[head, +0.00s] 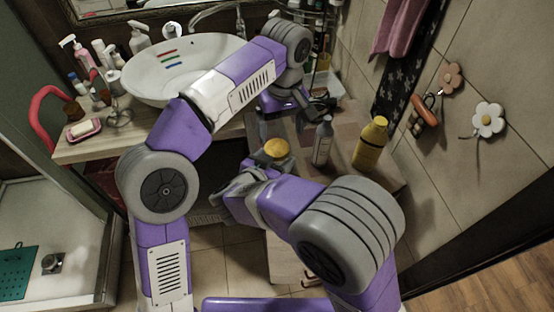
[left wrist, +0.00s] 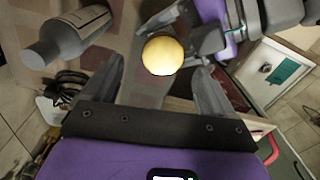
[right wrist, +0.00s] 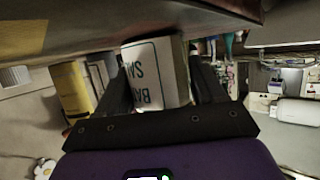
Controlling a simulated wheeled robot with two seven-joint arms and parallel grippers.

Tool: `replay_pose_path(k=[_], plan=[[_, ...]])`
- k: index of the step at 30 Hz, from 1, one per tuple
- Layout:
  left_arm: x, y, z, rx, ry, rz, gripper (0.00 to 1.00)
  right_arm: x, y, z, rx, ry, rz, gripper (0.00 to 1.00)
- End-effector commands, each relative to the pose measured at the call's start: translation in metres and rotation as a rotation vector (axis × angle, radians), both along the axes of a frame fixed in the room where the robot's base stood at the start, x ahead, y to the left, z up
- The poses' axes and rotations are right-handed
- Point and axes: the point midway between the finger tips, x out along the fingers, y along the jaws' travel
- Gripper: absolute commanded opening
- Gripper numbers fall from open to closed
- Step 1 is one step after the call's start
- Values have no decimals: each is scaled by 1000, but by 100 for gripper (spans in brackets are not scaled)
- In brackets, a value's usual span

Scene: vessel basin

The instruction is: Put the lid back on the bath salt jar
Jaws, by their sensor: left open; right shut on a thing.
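The bath salt jar (right wrist: 155,75) shows in the right wrist view as a pale body with dark, upside-down lettering, between the fingers of my right gripper (right wrist: 160,88), which is shut on it. In the head view a round yellow top (head: 276,148) shows beside my right gripper (head: 262,170). It also shows in the left wrist view (left wrist: 163,55); I cannot tell whether it is the lid or the jar's contents. My left gripper (head: 318,104) is open and empty, behind the yellow top in the head view. In the left wrist view the yellow top appears between its fingers, apart from them.
A grey bottle (head: 323,141) and a yellow bottle (head: 370,143) stand on the wooden surface right of the yellow top. The white basin (head: 150,85) is on the counter, with pump bottles (head: 75,55) and a soap dish (head: 83,130) at left. My left arm crosses above the counter.

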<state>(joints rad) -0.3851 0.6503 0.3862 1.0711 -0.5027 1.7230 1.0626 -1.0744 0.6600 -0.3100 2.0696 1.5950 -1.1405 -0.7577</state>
Motion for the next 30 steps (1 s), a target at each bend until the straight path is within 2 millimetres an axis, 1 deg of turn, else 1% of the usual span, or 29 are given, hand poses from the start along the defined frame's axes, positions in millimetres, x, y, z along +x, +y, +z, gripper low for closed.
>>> replay_pose_path(k=[1, 6, 9, 13, 15, 19, 30], plan=[[1, 1, 1, -5, 4, -99, 87, 0, 0, 0, 0, -1, 0, 0], [2, 3, 9, -18, 5, -446, 87, 0, 0, 0, 0, -1, 0, 0], [2, 5, 13, -24, 4, -621, 87, 0, 0, 0, 0, -1, 0, 0], [3, 8, 17, -29, 1, -793, 87, 0, 0, 0, 0, -1, 0, 0], [3, 9, 19, -31, -1, -855, 87, 0, 0, 0, 0, -1, 0, 0], [4, 10, 21, -33, -3, -919, 87, 0, 0, 0, 0, -1, 0, 0], [4, 10, 20, -33, -3, -931, 87, 0, 0, 0, 0, -1, 0, 0]])
